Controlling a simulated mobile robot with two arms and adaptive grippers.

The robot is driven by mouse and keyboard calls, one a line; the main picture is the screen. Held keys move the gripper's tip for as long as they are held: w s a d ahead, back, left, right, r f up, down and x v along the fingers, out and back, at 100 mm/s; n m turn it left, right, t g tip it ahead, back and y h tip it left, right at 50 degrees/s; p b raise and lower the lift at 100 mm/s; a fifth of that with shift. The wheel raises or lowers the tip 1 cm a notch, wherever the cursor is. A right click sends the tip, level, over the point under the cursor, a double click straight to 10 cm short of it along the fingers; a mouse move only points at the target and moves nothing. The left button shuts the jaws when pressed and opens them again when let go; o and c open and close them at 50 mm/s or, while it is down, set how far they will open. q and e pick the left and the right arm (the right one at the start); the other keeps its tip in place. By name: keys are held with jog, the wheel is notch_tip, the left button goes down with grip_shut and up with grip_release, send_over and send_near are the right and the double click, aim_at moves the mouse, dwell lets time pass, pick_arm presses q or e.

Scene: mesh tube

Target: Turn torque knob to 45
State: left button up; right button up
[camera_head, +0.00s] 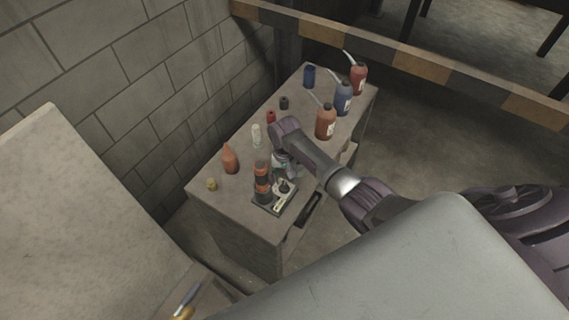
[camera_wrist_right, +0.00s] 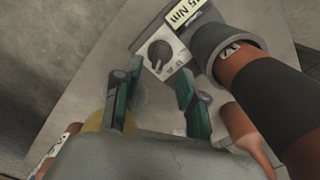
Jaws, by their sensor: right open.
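The torque device (camera_head: 272,208) stands on the workbench, with an orange and black cylinder (camera_head: 262,182) beside its pale panel. In the right wrist view the dark round torque knob (camera_wrist_right: 160,54) sits on the pale panel near a label (camera_wrist_right: 186,12) that reads "5 Nm" at its visible end. The knob's slot looks tilted; I cannot read its setting. My right gripper (camera_wrist_right: 156,92) has its teal fingers apart with nothing between them. The knob lies just beyond the fingertips, apart from them. In the head view the right gripper (camera_head: 283,166) is over the device, partly hidden by its arm. My left gripper is out of view.
The orange and black cylinder (camera_wrist_right: 268,95) rises close to the right finger. A block wall (camera_head: 190,75) is behind; a striped barrier (camera_head: 420,60) crosses the back.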

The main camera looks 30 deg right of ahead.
aim_at(284, 185)
notch_tip(284, 185, up, 7)
dwell(0.3)
jog(key=shift+r, duration=0.1)
